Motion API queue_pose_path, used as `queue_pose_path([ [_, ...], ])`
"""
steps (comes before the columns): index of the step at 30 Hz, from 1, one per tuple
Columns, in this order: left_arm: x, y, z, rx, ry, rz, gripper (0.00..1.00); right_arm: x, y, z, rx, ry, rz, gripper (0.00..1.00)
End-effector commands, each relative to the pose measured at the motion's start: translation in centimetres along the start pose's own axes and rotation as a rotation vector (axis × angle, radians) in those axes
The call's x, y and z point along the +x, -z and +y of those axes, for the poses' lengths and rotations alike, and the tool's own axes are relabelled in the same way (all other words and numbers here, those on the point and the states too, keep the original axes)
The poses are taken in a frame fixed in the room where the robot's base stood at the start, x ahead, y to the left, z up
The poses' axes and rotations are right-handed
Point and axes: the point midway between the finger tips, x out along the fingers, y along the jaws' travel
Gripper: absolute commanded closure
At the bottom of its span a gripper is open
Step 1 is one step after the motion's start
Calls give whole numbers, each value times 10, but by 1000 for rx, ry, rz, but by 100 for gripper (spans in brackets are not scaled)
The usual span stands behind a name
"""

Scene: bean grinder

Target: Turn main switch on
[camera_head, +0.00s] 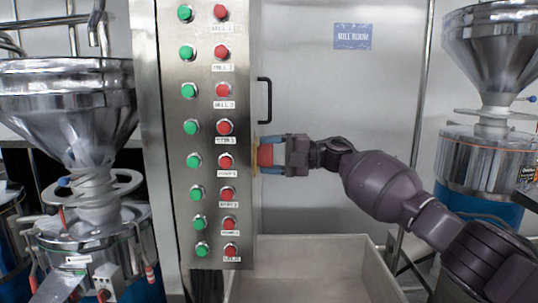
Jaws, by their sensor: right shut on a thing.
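A metal control panel (207,160) stands left of centre with a column of green buttons and a column of red buttons, with small labels. A red switch knob (266,155) on a yellow base sits on the panel's right side. I take it to be the main switch. My right gripper (272,156) comes in from the right and is shut on this knob. Its fingers hide part of the knob, so I cannot tell its turned position. My left gripper is not in view.
A steel hopper grinder (70,110) stands at the left and another (490,50) at the right. A black door handle (266,100) is just above my right gripper. An open pale bin (310,245) is below my arm. A blue sign (352,36) hangs behind.

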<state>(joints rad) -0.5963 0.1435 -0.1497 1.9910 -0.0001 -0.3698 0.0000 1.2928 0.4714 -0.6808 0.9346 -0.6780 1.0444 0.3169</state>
Motion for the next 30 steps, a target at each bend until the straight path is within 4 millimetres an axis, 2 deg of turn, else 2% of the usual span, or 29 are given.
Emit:
queue_pose_path([
  [3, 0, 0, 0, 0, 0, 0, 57, 0, 0, 0, 2, -1, 0, 60],
  [4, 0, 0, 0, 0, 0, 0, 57, 0, 0, 0, 2, -2, -1, 35],
  [9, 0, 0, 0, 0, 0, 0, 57, 0, 0, 0, 1, -1, -1, 11],
  [20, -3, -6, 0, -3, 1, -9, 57, -6, 0, 0, 0, -1, -2, 11],
  [23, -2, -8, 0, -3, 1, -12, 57, -18, -1, -1, 1, -1, -4, 11],
  [30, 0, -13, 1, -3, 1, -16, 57, -61, -1, -2, 1, 0, -4, 11],
])
